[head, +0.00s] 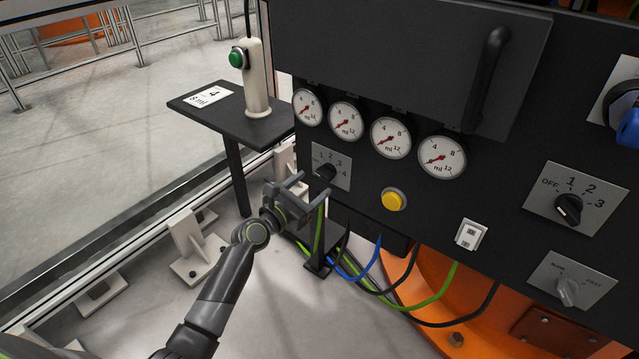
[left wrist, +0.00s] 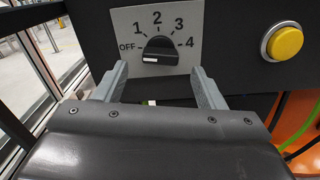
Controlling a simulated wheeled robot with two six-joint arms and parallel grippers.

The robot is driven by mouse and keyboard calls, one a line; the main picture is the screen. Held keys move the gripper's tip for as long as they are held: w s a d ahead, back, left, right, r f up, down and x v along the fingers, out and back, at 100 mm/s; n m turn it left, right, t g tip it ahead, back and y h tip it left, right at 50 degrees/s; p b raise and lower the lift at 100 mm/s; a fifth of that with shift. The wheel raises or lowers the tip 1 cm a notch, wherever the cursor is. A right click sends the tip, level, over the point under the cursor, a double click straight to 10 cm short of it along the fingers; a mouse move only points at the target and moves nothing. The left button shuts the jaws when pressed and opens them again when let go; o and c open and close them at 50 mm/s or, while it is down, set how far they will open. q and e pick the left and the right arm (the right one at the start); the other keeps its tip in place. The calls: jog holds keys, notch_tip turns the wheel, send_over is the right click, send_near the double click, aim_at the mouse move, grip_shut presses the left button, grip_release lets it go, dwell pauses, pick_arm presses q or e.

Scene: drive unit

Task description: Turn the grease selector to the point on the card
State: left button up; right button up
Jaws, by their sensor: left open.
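The grease selector is a black knob (head: 327,172) on a grey plate marked OFF, 1, 2, 3 and 4, low on the left of the dark panel. In the left wrist view the knob (left wrist: 160,50) has a white mark at its lower left, on the OFF side. The card (head: 208,96) lies on the small side table; I make out "ml" and a 4, the rest is unclear. My left gripper (head: 312,185) is open just in front of the knob. In the left wrist view its fingers (left wrist: 160,70) stand either side of and below the knob, apparently not touching it.
Several gauges (head: 390,138) sit above the selector. A yellow button (head: 394,199) is to its right, with other knobs (head: 568,208) farther right. A post with a green button (head: 237,57) stands on the side table (head: 262,130). Cables (head: 370,272) hang below the panel.

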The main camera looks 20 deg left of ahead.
aim_at(322, 178)
pick_arm(q)
jog(key=shift+b+x, duration=0.5)
jog(key=shift+x, duration=1.5)
jog(key=c, duration=1)
